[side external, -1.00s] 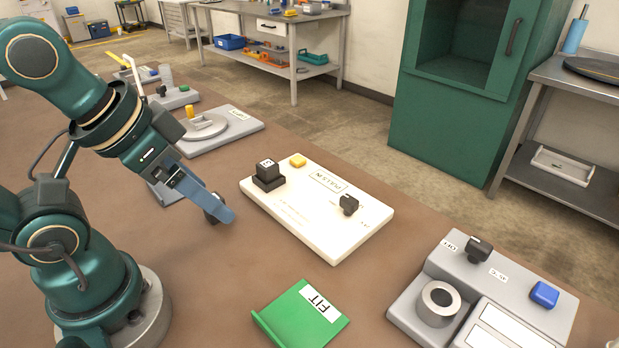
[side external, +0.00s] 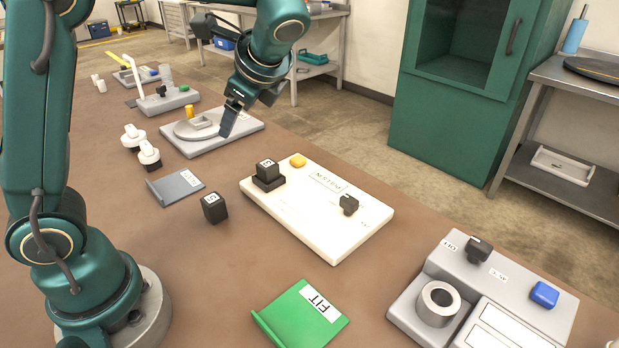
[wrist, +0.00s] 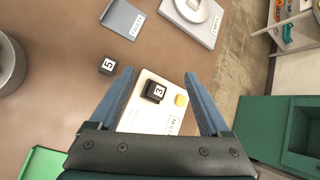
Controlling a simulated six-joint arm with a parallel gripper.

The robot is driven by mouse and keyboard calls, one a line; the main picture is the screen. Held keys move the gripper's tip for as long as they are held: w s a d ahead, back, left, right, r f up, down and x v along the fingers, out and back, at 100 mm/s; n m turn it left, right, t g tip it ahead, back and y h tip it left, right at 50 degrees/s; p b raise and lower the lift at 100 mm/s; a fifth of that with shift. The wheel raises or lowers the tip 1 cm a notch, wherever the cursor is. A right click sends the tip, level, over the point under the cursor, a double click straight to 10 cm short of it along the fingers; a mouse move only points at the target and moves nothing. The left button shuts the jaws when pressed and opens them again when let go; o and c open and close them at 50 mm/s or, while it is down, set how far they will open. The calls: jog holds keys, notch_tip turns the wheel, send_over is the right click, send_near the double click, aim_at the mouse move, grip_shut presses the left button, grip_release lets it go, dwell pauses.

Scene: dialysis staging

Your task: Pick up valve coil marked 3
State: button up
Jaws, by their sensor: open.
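The valve coil marked 3 (side external: 267,168) is a black cube in a dark square base on the white board (side external: 330,235). In the wrist view the coil marked 3 (wrist: 156,90) shows between my two fingers, below them and apart from them. My gripper (side external: 231,122) is open and empty, raised above and behind the coil in the side view; its fingers (wrist: 159,73) point down toward the board. Another black cube, marked 5 (side external: 215,208), stands on the brown table left of the board; it also shows in the wrist view (wrist: 107,66).
A yellow block (side external: 298,160) sits on the board close to the coil, and a black knob (side external: 348,204) stands farther right. A green FIT plate (side external: 303,316) lies in front, a grey plate (side external: 176,187) to the left. A grey fixture (side external: 480,300) stands at right.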

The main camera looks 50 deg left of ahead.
aim_at(270, 165)
jog(key=w+f+m+y, duration=0.1)
jog(key=w+f, duration=0.1)
jog(key=f, duration=0.2)
jog(key=w+d+f+m+y, duration=0.1)
jog(key=w+f+m, duration=0.1)
jog(key=f, duration=0.2)
jog(key=w+d+f+m+g+y, duration=0.1)
jog(key=w+f, duration=0.1)
jog(key=f, duration=0.2)
jog(key=shift+m+y, duration=0.4)
jog(key=shift+s+a+f, duration=0.1)
jog(key=shift+a+f, duration=0.1)
jog(key=shift+f, duration=0.1)
jog(key=shift+x, duration=2.3)
grip_shut()
